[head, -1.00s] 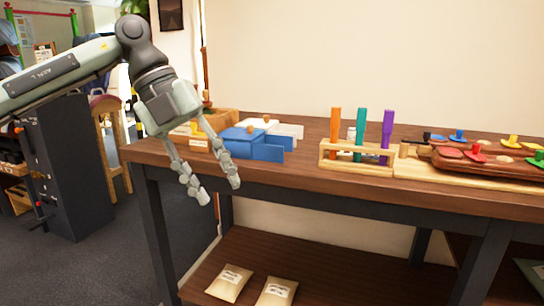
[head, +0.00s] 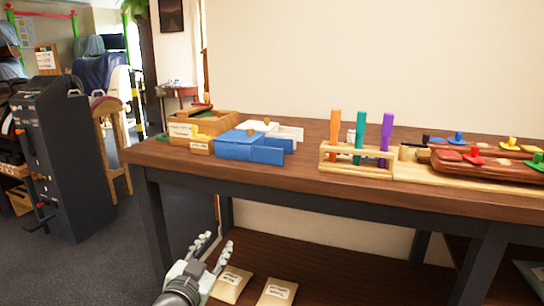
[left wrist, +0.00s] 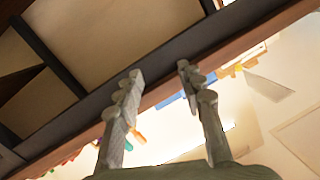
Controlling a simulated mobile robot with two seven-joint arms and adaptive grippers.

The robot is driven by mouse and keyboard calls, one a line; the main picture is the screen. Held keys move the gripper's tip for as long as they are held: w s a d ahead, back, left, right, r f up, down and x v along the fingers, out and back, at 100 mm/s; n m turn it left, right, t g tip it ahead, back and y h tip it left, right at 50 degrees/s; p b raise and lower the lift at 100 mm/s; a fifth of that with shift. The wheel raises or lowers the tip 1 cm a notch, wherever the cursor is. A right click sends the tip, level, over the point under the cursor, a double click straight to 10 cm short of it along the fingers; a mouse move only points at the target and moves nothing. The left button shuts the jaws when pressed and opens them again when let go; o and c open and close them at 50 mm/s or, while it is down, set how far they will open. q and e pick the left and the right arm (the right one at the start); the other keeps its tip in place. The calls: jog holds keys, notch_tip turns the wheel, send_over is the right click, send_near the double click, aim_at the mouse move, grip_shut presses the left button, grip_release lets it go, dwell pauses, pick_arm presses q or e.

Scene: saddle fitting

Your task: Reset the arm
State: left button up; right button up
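My left gripper (head: 208,250) is low in the head view, in front of the table and below its top. Its two fingers point up and stand apart with nothing between them. In the left wrist view the same gripper (left wrist: 156,78) shows both fingers spread and empty, with the underside of the table behind them. The rest of my left arm is mostly out of the head view. My right gripper is not in view.
The wooden table (head: 300,190) holds a blue box (head: 240,146), a wooden rack (head: 355,165) with three coloured upright tools, and a brown tray (head: 480,165). Packets (head: 277,292) lie on the lower shelf. A dark machine (head: 65,160) stands at left.

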pick_arm(q)
jog(key=s+a+f+n+g+y, duration=0.2)
jog(key=s+a+f+g, duration=0.25)
jog(key=s+f, duration=0.4)
jog(key=s+a+f+n+g+y, duration=0.1)
jog(key=s+a+f+g+y, duration=0.15)
jog(key=s+a+f, duration=0.65)
jog(key=s+f+n+g, duration=0.1)
jog(key=s+f+g, duration=0.5)
jog(key=s+f, duration=0.7)
jog(key=shift+s+g, duration=0.3)
jog(key=shift+s, duration=0.95)
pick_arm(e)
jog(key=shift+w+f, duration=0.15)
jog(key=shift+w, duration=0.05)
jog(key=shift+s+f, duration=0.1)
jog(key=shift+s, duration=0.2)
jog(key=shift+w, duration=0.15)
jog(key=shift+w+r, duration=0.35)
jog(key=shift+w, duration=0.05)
